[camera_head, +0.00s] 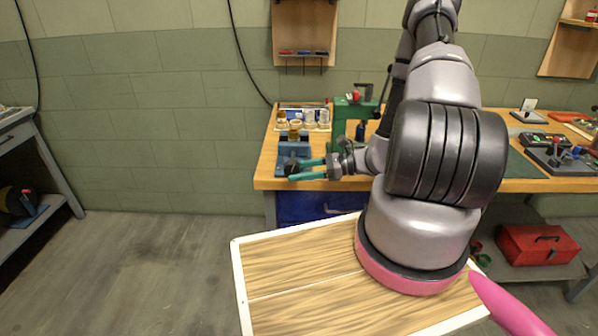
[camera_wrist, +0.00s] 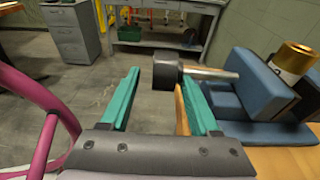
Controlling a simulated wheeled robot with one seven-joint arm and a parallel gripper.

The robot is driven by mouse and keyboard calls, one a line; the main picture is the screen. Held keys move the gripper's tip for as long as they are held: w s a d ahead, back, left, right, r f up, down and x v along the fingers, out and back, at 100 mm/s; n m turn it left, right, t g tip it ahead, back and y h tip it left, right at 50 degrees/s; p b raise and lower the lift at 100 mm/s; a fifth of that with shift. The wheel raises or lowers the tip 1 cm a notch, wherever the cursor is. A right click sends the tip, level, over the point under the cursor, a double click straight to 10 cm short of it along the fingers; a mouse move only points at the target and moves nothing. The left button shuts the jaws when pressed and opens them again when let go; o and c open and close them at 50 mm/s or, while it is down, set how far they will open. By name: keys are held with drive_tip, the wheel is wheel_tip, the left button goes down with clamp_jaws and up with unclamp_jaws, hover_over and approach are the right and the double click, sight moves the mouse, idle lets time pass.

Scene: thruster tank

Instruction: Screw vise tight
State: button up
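The blue vise (camera_head: 293,153) stands at the left front of the wooden workbench, with a brass cylinder (camera_head: 294,130) at its top. In the wrist view the vise (camera_wrist: 262,88) is at the right, with the brass cylinder (camera_wrist: 294,60) in its jaws. A silver spindle (camera_wrist: 212,73) runs left from it to a dark knob (camera_wrist: 167,72). My gripper (camera_head: 291,170) has teal fingers and is open at the vise's front. In the wrist view the knob lies between the fingertips, nearer the right one; I cannot tell whether they touch.
A green machine (camera_head: 350,115) stands on the workbench (camera_head: 262,175) right of the vise, near my arm. White-and-gold containers (camera_head: 310,118) sit behind the vise. Tools lie at the bench's right. A red toolbox (camera_head: 537,252) is on the lower shelf. The floor at the left is clear.

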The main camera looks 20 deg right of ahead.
drive_tip(key=shift+d, duration=0.2)
drive_tip(key=v, duration=1)
drive_tip(key=shift+d, duration=0.25)
drive_tip(key=shift+s, duration=0.1)
drive_tip(key=shift+r, duration=0.1)
